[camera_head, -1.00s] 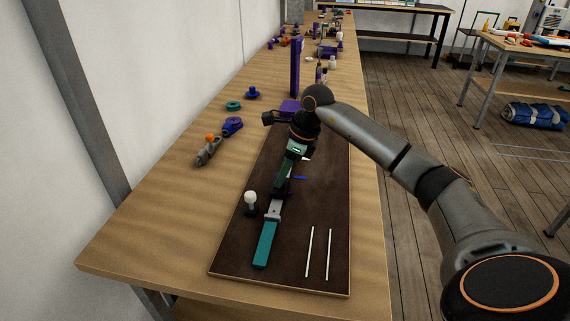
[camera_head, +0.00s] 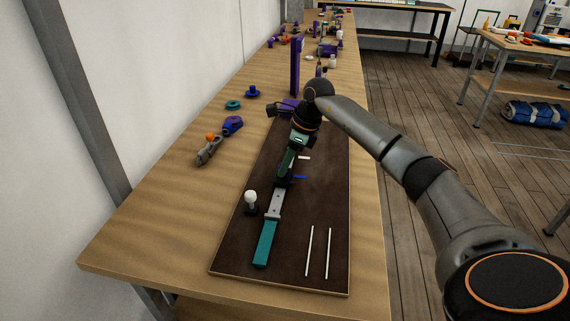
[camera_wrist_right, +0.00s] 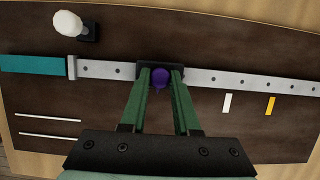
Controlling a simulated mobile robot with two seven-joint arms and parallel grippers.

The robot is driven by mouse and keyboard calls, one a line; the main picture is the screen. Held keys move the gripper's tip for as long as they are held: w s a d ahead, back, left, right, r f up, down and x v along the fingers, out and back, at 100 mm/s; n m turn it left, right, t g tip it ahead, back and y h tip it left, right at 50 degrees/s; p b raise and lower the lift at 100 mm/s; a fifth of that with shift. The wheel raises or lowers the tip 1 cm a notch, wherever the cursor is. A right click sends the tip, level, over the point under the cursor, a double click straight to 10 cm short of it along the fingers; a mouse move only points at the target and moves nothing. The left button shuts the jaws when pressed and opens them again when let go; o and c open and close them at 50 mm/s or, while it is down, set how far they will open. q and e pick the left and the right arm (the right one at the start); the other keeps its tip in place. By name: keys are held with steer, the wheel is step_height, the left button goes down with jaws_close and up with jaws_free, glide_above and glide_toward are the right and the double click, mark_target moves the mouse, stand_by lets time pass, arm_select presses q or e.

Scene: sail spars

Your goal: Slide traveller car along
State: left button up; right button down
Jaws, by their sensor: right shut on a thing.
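The traveller car is a dark block with a purple knob (camera_wrist_right: 161,78) on a grey rail with holes (camera_wrist_right: 100,69). My right gripper (camera_wrist_right: 159,82) has its green fingers closed on either side of the knob, over the middle of the rail in the right wrist view. In the head view the rail (camera_head: 275,203) runs away from me along the dark board, and my right gripper (camera_head: 284,179) hides most of the car. A teal block (camera_head: 265,243) covers the rail's near end. My left gripper is not in view.
Beside the rail are a white-topped knob (camera_head: 250,197), a blue mark (camera_head: 300,177), a white mark (camera_wrist_right: 227,104) and a yellow mark (camera_wrist_right: 270,105). Two white rods (camera_head: 327,253) lie on the dark board (camera_head: 236,247). A purple post (camera_head: 295,67) stands beyond it.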

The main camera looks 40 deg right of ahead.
steer(key=shift+w+d+r, duration=0.1)
steer(key=shift+w+d, duration=1.05)
steer(key=shift+d, duration=0.15)
steer(key=c, duration=0.6)
jaws_free()
steer(key=shift+o, duration=0.2)
steer(key=v, duration=1.2)
steer(key=shift+s+r, duration=0.15)
steer(key=shift+d, duration=0.1)
